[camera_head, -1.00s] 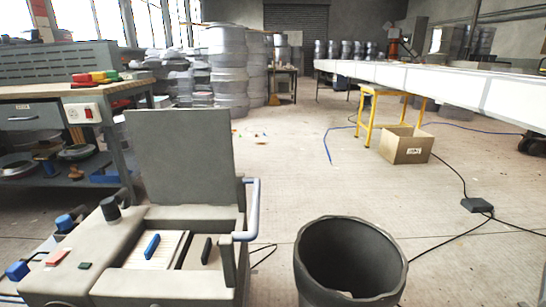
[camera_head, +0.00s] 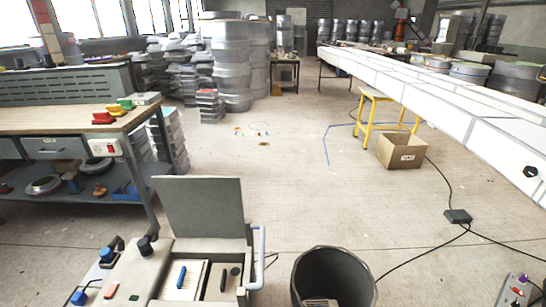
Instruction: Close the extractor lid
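The extractor (camera_head: 148,280) is a grey box-shaped machine at the bottom left. Its flat grey lid (camera_head: 203,210) is open and stands up at the back, leaning slightly. A pale blue-grey tube handle (camera_head: 261,250) stands on its right side. The open top shows a light panel with a blue bar (camera_head: 181,277) and a dark slot beside it. Blue and red controls (camera_head: 79,298) and a dark knob (camera_head: 147,246) sit on its left part. Neither of my grippers is in view.
A dark round bin (camera_head: 335,262) stands just right of the extractor. A workbench (camera_head: 60,122) is at the left. A cardboard box (camera_head: 402,150), a yellow stool (camera_head: 367,118) and a long white table (camera_head: 480,110) are at the right. Cables cross the right floor.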

